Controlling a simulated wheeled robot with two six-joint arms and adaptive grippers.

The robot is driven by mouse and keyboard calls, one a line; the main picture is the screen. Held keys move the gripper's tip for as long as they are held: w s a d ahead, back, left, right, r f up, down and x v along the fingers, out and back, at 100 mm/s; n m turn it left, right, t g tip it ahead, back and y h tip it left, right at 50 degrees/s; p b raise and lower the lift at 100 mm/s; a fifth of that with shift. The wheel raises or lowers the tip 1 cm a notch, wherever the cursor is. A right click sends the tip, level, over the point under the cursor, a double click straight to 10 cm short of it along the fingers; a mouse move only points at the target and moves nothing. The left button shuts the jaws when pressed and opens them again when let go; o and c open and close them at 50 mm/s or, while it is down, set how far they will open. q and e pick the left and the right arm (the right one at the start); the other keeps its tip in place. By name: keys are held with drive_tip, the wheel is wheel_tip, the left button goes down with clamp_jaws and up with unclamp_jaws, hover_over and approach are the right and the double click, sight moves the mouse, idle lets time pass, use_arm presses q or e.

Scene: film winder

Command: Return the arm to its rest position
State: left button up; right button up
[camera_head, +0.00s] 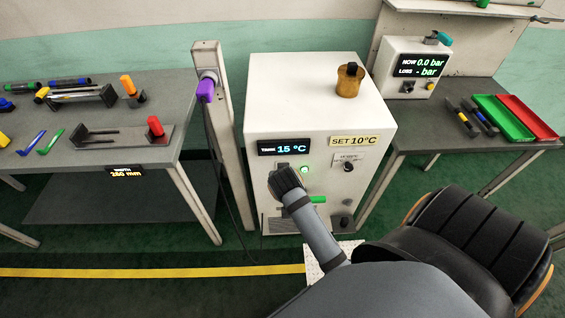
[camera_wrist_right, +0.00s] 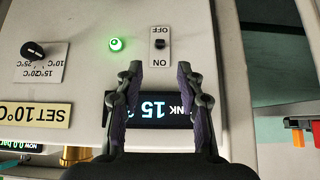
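My right arm (camera_head: 317,232) reaches up from the lower right to the front of the white chiller box (camera_head: 320,95). My right gripper (camera_head: 287,180) is in front of the panel, with its fingertips hard to make out from the head. In the right wrist view the gripper (camera_wrist_right: 158,70) is open and empty, its two fingers apart. An ON/OFF switch (camera_wrist_right: 161,45) lies just beyond the fingertips, with a visible gap. The lit tank display (camera_head: 283,148) reads 15 °C, and the fingers partly cover it in the wrist view. My left gripper is not in view.
A green lamp (camera_wrist_right: 116,44) and a black knob (camera_wrist_right: 33,51) are on the panel. A post with a purple plug (camera_head: 205,90) stands left of the box. Tool-laden tables flank it. A black padded seat (camera_head: 470,240) is at the lower right.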

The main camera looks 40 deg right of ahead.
idle(0.4)
drive_tip(key=s+a+f+n+g+y, duration=0.15)
drive_tip(key=s+f, duration=0.25)
drive_tip(key=f, duration=0.9)
drive_tip(key=s+a+f+n+g+y, duration=0.1)
drive_tip(key=s+f+n, duration=0.25)
drive_tip(key=f, duration=0.95)
drive_tip(key=s+d+f+n+g, duration=0.1)
drive_tip(key=s+f, duration=0.7)
drive_tip(key=s, duration=0.6)
drive_tip(key=s+d+f+g, duration=0.1)
drive_tip(key=s+f+g, duration=0.1)
drive_tip(key=s+f, duration=0.7)
drive_tip(key=s, duration=0.4)
drive_tip(key=shift+s+d+f+n+y, duration=0.15)
drive_tip(key=shift+s+f+n+y, duration=0.05)
drive_tip(key=shift+s+n+y, duration=0.2)
